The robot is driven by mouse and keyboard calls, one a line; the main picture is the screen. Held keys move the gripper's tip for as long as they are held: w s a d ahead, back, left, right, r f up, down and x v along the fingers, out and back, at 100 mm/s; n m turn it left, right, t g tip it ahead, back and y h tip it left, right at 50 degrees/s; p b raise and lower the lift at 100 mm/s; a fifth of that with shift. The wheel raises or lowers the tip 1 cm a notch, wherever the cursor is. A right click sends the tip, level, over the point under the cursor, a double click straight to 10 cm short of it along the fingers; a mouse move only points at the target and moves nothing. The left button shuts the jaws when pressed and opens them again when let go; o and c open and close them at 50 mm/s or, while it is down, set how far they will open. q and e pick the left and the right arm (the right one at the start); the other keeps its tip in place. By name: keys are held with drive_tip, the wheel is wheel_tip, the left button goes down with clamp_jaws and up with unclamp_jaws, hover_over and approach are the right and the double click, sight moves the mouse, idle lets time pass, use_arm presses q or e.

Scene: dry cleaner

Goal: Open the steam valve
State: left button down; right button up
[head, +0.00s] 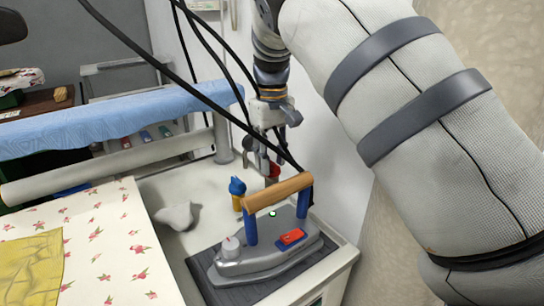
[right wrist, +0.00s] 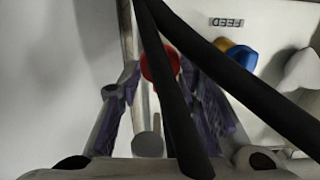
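A red round knob (right wrist: 158,66) shows in the right wrist view, between the tips of my right gripper (right wrist: 160,78). No valve label can be read beside it, so I cannot tell for sure that it is the steam valve. In the head view the red knob (head: 272,170) is partly hidden below my right gripper (head: 268,152), which points down behind the iron. The fingers look spread on either side of the knob; dark hoses hide part of the right finger. A blue-topped yellow valve (head: 237,192) stands to the left, beside a "FEED" label (right wrist: 227,22) in the wrist view. My left gripper is out of view.
An iron (head: 262,258) with a wooden handle stands on a dark mat in front of the knob. Black hoses (right wrist: 172,95) hang across the gripper. A white wall is close behind. A flowered ironing cloth (head: 100,235) and blue-covered roll (head: 110,118) lie left.

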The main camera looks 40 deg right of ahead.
clamp_jaws()
drive_tip(key=m, duration=0.4)
drive_tip(key=shift+r, duration=0.1)
drive_tip(key=m, duration=0.5)
drive_tip(key=shift+p, duration=0.3)
drive_tip(key=m, duration=0.5)
drive_tip(key=shift+m, duration=2)
unclamp_jaws()
